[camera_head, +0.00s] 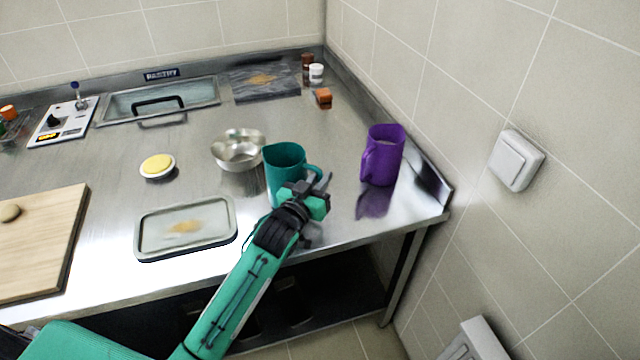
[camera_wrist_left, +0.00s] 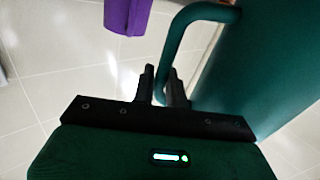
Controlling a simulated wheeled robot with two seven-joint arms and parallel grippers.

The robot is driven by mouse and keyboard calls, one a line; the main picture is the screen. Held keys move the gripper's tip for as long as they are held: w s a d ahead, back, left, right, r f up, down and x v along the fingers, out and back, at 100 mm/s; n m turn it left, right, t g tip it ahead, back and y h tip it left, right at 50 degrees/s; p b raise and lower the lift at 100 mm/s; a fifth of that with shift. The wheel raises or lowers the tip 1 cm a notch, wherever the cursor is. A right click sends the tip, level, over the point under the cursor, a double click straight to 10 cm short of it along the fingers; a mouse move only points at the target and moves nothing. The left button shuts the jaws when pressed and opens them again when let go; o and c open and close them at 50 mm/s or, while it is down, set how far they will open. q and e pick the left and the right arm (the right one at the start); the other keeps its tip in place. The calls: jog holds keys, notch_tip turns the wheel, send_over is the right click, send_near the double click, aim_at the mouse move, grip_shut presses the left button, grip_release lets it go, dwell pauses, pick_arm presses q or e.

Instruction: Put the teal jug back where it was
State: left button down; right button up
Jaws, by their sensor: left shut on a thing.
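The teal jug (camera_head: 284,168) stands upright near the front edge of the steel counter in the head view; I cannot tell whether its base touches the counter. My left gripper (camera_head: 318,186) is at its right side, shut on the jug's handle. In the left wrist view the jug's body (camera_wrist_left: 255,60) fills the right side, and its handle (camera_wrist_left: 180,45) runs down between the two black fingers (camera_wrist_left: 165,85). The gripper hides part of the jug's lower right side in the head view. My right gripper is not in view.
A purple jug (camera_head: 382,155) stands to the right by the wall. A metal bowl (camera_head: 238,149) is just left of the teal jug. A shallow tray (camera_head: 150,247) and a yellow-topped dish (camera_head: 158,166) lie further left. Bare counter (camera_head: 335,212) shows between the jugs.

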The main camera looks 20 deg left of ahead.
pick_arm(q)
jog(key=shift+f, duration=0.95)
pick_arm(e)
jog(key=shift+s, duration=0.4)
pick_arm(q)
jog(key=shift+f, duration=0.1)
jog(key=c, duration=1.4)
grip_release()
jog(key=shift+c, duration=0.2)
jog(key=shift+s, duration=0.1)
